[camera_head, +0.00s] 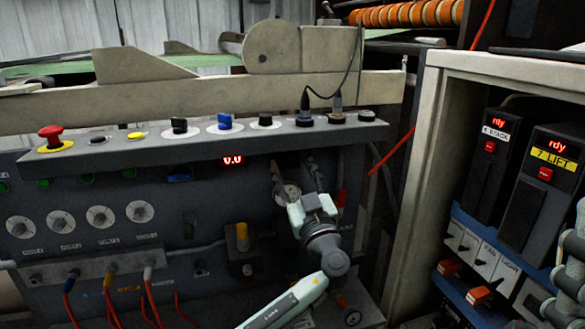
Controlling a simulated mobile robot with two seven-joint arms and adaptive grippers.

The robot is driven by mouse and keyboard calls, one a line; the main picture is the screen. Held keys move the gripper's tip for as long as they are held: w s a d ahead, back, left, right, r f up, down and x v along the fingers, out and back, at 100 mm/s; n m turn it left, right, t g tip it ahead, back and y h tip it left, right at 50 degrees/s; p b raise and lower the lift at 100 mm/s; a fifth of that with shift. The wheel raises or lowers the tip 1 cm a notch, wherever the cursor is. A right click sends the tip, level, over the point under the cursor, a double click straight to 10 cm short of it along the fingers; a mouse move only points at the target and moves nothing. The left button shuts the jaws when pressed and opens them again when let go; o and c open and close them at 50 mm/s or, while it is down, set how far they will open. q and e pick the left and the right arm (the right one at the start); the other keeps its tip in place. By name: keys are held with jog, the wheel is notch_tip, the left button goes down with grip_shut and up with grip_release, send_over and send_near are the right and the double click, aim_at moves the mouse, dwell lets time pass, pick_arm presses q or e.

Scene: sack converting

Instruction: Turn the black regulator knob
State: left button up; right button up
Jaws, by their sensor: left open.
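My left gripper (294,170) is open, its two fingers pointing up and away toward the dark front panel under the sloped control ledge. A round pale gauge (288,193) shows just behind its left finger. I cannot make out a black regulator knob for certain; the gripper and the shadow may hide it. A regulator with a yellow knob (242,235) stands left of my wrist, apart from the gripper. Black switch knobs sit on the ledge above, one at the left (180,125) and one nearer the middle (265,120). My right gripper is not in view.
The grey ledge (220,143) overhangs the panel above my gripper and carries a red mushroom button (50,134). Hoses (148,290) hang from a manifold at lower left. A pale cabinet frame (425,190) stands at the right. A red handle (341,198) is close right of the gripper.

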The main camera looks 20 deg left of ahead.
pick_arm(q)
grip_shut()
jog(key=shift+m, duration=0.3)
